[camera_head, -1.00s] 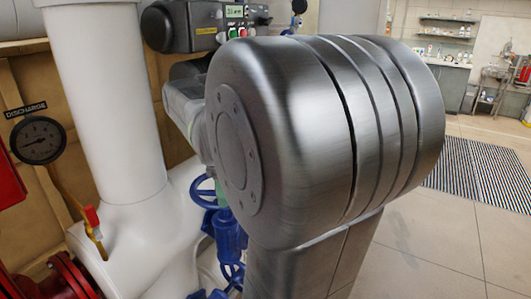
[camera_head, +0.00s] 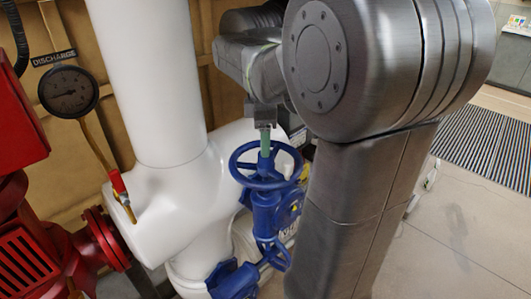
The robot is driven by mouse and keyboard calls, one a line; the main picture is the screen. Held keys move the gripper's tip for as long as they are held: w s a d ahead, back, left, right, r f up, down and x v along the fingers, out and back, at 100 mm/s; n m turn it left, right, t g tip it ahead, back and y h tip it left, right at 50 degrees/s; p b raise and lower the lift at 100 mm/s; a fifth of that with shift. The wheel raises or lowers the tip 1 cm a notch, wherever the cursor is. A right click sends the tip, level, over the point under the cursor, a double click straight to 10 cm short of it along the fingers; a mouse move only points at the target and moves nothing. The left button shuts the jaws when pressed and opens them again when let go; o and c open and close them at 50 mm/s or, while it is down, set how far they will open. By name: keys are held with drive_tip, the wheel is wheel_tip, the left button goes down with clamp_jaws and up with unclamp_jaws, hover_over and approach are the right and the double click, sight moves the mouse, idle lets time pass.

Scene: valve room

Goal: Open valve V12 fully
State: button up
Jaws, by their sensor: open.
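A blue valve with a round spoked handwheel (camera_head: 240,168) stands beside the white pipe, its blue body (camera_head: 264,215) below the wheel. No V12 tag is readable. A green upright piece (camera_head: 265,142) rises over the wheel's hub; I cannot tell if it is the valve stem or part of my gripper. My gripper (camera_head: 265,122) points down just above the wheel, open, with nothing seen held in it. Contact with the wheel cannot be told. My arm hides the area right of the valve.
A thick white pipe (camera_head: 150,80) stands left, with a discharge gauge (camera_head: 68,91) and a red-handled small valve (camera_head: 118,183). Red machinery (camera_head: 30,240) fills the far left. The floor at right (camera_head: 470,230) is clear.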

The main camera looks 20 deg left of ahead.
sight(266, 170)
drive_tip(key=shift+f, duration=2.4)
clamp_jaws()
drive_tip(key=shift+r+n+p, duration=0.1)
drive_tip(key=shift+n+p, duration=0.4)
drive_tip(key=shift+n, duration=0.6)
unclamp_jaws()
